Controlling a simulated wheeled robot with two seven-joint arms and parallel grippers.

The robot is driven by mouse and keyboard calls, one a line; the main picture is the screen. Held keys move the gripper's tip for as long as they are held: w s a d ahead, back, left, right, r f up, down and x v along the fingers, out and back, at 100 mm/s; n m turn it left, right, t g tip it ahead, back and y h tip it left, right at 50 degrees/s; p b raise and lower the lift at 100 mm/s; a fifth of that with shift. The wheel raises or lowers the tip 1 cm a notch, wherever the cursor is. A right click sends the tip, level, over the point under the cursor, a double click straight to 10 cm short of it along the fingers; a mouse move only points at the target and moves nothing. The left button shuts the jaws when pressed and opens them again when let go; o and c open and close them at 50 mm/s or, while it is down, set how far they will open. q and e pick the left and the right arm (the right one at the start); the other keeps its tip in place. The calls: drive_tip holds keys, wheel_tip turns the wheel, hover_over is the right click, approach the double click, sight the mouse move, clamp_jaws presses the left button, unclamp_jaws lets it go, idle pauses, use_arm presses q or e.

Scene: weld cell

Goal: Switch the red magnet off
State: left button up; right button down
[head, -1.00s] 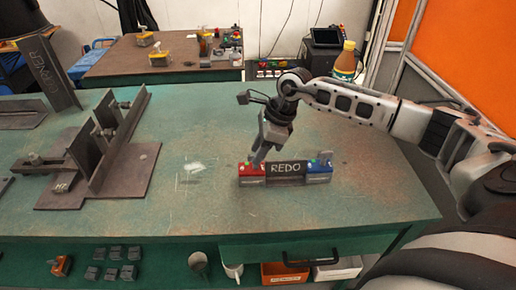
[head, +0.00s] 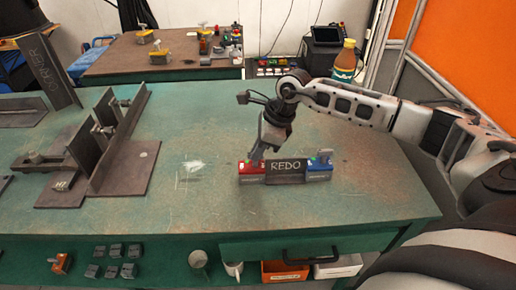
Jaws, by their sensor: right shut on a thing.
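The red magnet (head: 251,174) sits on the green workbench at the left end of a dark metal piece marked REDO (head: 286,172). A blue magnet (head: 319,171) sits at the right end of that piece. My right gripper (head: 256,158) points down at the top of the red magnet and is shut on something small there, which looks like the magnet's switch. The fingers hide most of that part, and I cannot tell the switch's position. My left gripper is not in view.
A dark steel angle fixture on a plate (head: 128,168) stands at the left of the workbench (head: 215,215). A plate marked CORNER (head: 50,70) stands behind it. A bottle (head: 346,60) stands beyond my right arm. The bench front is clear.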

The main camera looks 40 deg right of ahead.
drive_tip(key=m+t+h+b, duration=0.1)
drive_tip(key=m, duration=0.3)
drive_tip(key=shift+s+a+m, duration=0.1)
drive_tip(key=shift+m, duration=0.3)
drive_tip(key=m+b, duration=0.1)
drive_tip(key=m+h+b, duration=0.1)
drive_tip(key=m, duration=0.1)
drive_tip(key=shift+a+f+m+t+h, duration=0.1)
drive_tip(key=shift+a+m+t+h, duration=0.05)
drive_tip(key=shift+m+t+h, duration=0.2)
drive_tip(key=m+h+b, duration=0.1)
drive_tip(key=m, duration=0.1)
drive_tip(key=m+b, duration=0.2)
drive_tip(key=shift+a+m+h, duration=0.1)
drive_tip(key=shift+m+h, duration=0.15)
drive_tip(key=shift+h, duration=0.1)
drive_tip(key=shift+m+h+b, duration=0.4)
drive_tip(key=shift+m+b, duration=0.15)
drive_tip(key=shift+m, duration=1.05)
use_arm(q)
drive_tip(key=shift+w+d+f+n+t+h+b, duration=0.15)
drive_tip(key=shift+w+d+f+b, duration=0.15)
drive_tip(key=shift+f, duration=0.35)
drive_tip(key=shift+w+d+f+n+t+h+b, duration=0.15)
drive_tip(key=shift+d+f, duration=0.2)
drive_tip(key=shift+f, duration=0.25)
use_arm(e)
drive_tip(key=shift+r+m+h, duration=0.2)
drive_tip(key=shift+m+h, duration=0.1)
drive_tip(key=shift+m, duration=0.2)
